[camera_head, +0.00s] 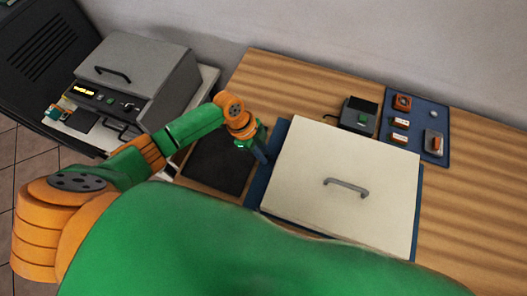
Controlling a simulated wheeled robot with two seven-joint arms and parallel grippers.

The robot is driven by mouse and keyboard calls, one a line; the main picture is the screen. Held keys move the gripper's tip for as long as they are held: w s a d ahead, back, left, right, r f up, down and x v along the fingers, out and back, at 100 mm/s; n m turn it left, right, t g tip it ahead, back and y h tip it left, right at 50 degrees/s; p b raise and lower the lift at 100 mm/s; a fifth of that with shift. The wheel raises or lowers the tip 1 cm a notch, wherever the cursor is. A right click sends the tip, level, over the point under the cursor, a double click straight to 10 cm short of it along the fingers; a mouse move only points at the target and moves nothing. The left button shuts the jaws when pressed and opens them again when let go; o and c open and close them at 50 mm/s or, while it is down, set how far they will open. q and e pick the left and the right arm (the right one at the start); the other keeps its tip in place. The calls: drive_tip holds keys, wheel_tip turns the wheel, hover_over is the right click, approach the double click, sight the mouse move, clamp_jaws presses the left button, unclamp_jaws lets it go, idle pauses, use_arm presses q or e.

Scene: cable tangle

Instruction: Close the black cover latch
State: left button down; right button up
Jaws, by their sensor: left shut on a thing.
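My left gripper (260,151) is at the upper left edge of a flat cream cover (375,165) with a grey handle, which lies on a blue base (418,185). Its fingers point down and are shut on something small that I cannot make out. A black panel (213,162) lies on the table just left of the gripper. No black cover latch can be clearly picked out; the gripper hides the spot beneath it. My right gripper is not in view.
A grey machine (140,75) with a lid handle and control panel stands at the left. A small dark device (358,113) and a blue tray (432,109) with several small parts are at the back right. My green body fills the foreground.

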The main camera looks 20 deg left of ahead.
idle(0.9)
use_arm(q)
drive_tip(key=shift+d, duration=0.8)
drive_tip(key=c, duration=1)
unclamp_jaws()
drive_tip(key=shift+o, duration=1)
drive_tip(key=shift+d, duration=0.1)
drive_tip(key=shift+r, duration=0.1)
